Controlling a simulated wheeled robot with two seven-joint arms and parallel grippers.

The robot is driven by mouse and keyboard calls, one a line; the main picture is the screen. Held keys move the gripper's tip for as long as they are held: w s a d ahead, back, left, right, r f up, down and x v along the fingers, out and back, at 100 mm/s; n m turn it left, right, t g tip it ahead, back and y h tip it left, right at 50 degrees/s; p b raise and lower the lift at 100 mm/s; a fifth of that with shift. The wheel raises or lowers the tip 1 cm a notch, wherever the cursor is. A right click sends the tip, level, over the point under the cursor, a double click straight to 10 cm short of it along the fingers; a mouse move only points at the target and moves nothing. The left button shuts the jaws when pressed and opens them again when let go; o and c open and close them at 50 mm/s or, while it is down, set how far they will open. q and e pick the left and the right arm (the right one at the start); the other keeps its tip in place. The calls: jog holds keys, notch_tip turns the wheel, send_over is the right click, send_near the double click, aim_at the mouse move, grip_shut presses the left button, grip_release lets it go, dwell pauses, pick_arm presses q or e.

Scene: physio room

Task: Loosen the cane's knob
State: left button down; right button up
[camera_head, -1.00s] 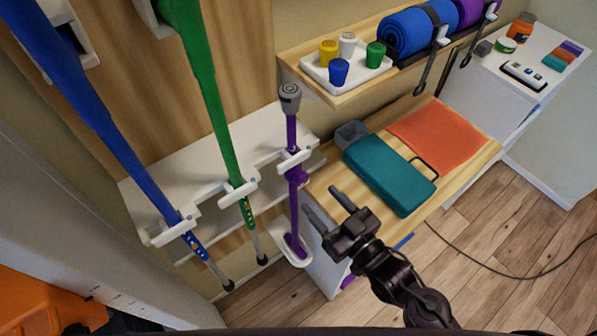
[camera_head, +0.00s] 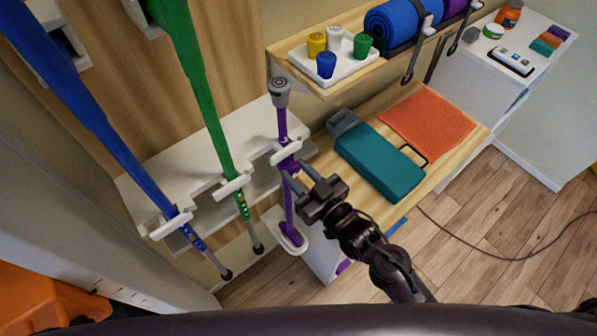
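The purple cane (camera_head: 282,125) stands upright in the rack, with a grey top (camera_head: 279,90) and its foot in a white holder. Its purple knob (camera_head: 289,165) sits on the shaft just below a white rack clip. My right gripper (camera_head: 292,168) reaches in from the lower right. Its two fingers are at either side of the knob and appear shut on it, partly hiding it and the shaft behind. My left gripper is not in view.
A blue crutch (camera_head: 97,130) and a green crutch (camera_head: 206,100) hang left of the cane in white clips (camera_head: 232,186). Right of it, a wooden bench holds a teal case (camera_head: 380,160) and an orange towel (camera_head: 428,120). A shelf above carries a white tray (camera_head: 350,70).

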jog(key=c, duration=0.4)
jog(key=shift+n, duration=1.5)
jog(key=o, duration=1)
